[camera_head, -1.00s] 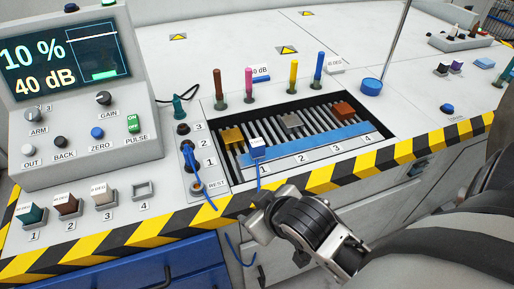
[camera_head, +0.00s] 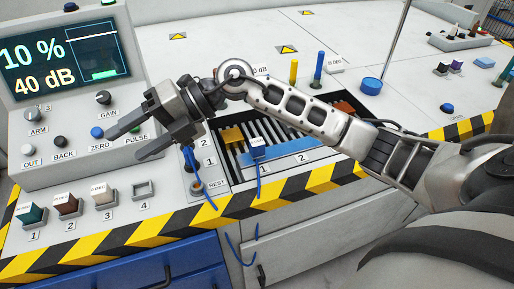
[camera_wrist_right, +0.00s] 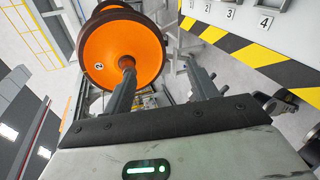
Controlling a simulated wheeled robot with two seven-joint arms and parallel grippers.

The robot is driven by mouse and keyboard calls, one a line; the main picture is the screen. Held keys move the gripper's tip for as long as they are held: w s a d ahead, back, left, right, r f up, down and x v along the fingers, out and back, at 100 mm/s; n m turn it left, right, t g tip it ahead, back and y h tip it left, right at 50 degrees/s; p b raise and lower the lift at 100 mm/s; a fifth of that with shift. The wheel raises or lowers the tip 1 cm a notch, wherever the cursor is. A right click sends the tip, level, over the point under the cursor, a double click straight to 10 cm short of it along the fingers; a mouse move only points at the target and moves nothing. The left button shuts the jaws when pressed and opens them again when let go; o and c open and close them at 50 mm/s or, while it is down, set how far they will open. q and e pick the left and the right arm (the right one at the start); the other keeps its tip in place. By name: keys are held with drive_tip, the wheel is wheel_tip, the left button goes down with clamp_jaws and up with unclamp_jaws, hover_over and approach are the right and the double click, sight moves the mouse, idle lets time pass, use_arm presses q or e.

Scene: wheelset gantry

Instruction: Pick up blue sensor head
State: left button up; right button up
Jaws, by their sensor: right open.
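A small blue block with a white label on top (camera_head: 257,148), which looks like the blue sensor head, sits at position 1 on the blue strip (camera_head: 279,159) in front of the slatted bay. A blue cable hangs from it over the front edge. My right gripper (camera_head: 124,146) is open and empty, in front of the console's lower right part, left of the block and apart from it. Its two spread fingers (camera_wrist_right: 163,72) also show in the right wrist view with nothing between them. My right forearm hides part of the bay. My left gripper is not in view.
A yellow block (camera_head: 232,136) stands on the slats. Teal (camera_head: 31,213), brown (camera_head: 66,205) and pale (camera_head: 102,195) labelled blocks sit in numbered places at the front left; place 4 (camera_head: 143,189) is empty. The wrist view shows an orange wheel (camera_wrist_right: 110,50) beyond the fingers.

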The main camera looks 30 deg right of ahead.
drive_tip(key=w+d+f+g+h, duration=0.1)
drive_tip(key=w+d+f+h, duration=0.1)
drive_tip(key=d+h, duration=0.3)
drive_tip(key=w+d+f+h, duration=0.1)
drive_tip(key=d+f+h, duration=0.15)
drive_tip(key=d, duration=0.45)
wheel_tip(320, 180, up, 2)
drive_tip(key=m+g+h, duration=0.1)
drive_tip(key=m+h, duration=0.2)
drive_tip(key=h, duration=0.4)
hover_over(257, 141)
drive_tip(key=shift+y, duration=0.25)
drive_tip(key=f, duration=0.9)
drive_tip(key=shift+w, duration=0.25)
drive_tip(key=shift+s+f+p, duration=0.15)
drive_tip(key=shift+f+p, duration=0.15)
drive_tip(key=shift+f, duration=1.3)
drive_tip(key=shift+s+f+p, duration=0.15)
drive_tip(key=shift+f+p, duration=0.15)
drive_tip(key=shift+f, duration=1.25)
drive_tip(key=c, duration=1.2)
drive_tip(key=shift+r, duration=0.1)
